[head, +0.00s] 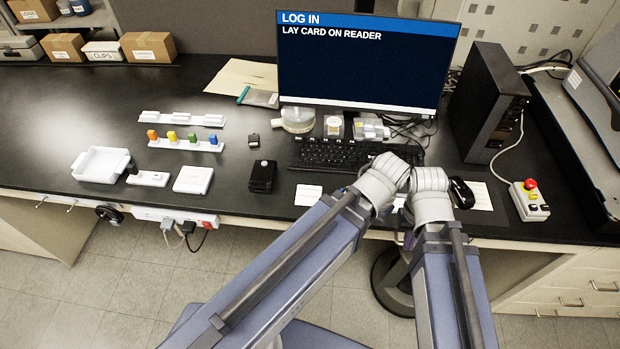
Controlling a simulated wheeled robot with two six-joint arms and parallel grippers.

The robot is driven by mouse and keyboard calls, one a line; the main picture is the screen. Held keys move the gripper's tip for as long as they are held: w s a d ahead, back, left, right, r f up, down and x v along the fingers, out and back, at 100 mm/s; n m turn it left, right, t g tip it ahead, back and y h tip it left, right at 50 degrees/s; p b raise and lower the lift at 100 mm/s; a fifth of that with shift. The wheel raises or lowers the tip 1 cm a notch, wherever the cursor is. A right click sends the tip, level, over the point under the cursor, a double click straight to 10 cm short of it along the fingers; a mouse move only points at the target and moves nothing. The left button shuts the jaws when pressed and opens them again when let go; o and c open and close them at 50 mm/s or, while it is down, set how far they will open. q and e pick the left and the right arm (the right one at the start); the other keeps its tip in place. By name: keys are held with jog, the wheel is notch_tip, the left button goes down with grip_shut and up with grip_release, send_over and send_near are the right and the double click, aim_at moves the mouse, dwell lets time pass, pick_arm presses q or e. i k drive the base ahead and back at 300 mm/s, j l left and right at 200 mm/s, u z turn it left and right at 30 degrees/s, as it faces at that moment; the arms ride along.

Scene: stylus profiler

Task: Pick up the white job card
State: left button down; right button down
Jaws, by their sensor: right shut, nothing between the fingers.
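A small white card (308,195) with faint print lies flat near the table's front edge, left of my left forearm. I take it for the job card, though its print is too small to read. My right gripper (462,193) is small and dark beside my right wrist, shut and empty. It is over or beside a pale sheet (482,196), well to the right of the white card. My left gripper is mostly hidden behind my left forearm, so its jaws cannot be made out.
A black box (262,176) stands left of the card. The keyboard (340,155) lies behind, below a monitor (365,60) reading "LAY CARD ON READER". A white tray (101,165) and small racks (185,144) stand left. A button box (530,200) stands right.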

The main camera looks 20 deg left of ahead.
aim_at(306, 195)
jog(key=k+l+u, duration=0.15)
jog(key=l, duration=0.3)
jog(key=l+u, duration=0.15)
jog(key=l, duration=0.3)
jog(key=k+l+u, duration=0.15)
jog(key=l, duration=0.25)
jog(key=k+l+u, duration=0.15)
jog(key=l, duration=0.25)
jog(key=k+l+u, duration=0.1)
jog(key=k+l, duration=0.15)
jog(key=l, duration=0.15)
jog(key=i, duration=0.45)
